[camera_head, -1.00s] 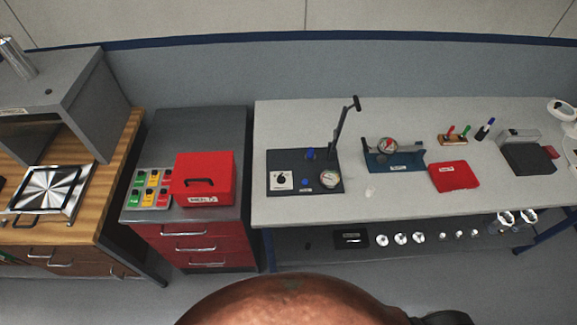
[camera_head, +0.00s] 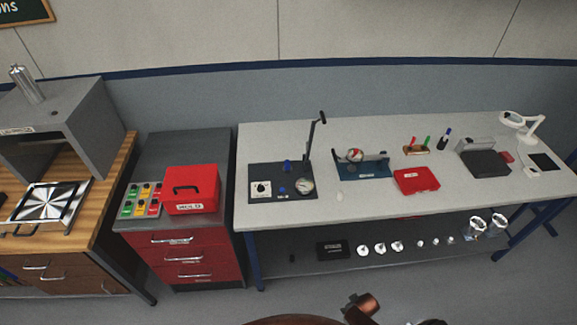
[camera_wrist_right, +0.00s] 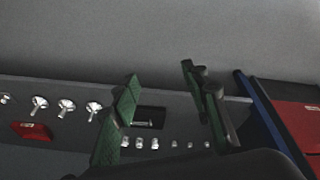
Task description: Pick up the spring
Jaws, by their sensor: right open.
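I cannot make out a spring for sure. A small pale object (camera_head: 339,196) lies near the front edge of the light grey bench (camera_head: 437,198) in the head view, too small to identify. My right gripper (camera_wrist_right: 159,74) shows in the right wrist view, its green fingers wide apart with nothing between them. Beyond it are the bench's lower shelf and its metal parts, at a distance. My left gripper is not in view.
On the bench are a dark panel with a gauge (camera_head: 283,181), a blue fixture (camera_head: 363,169), a red tray (camera_head: 416,180) and a magnifier lamp (camera_head: 522,123). The lower shelf holds a black box (camera_head: 332,249) and metal parts. A red case (camera_head: 191,190) sits on the drawer cabinet.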

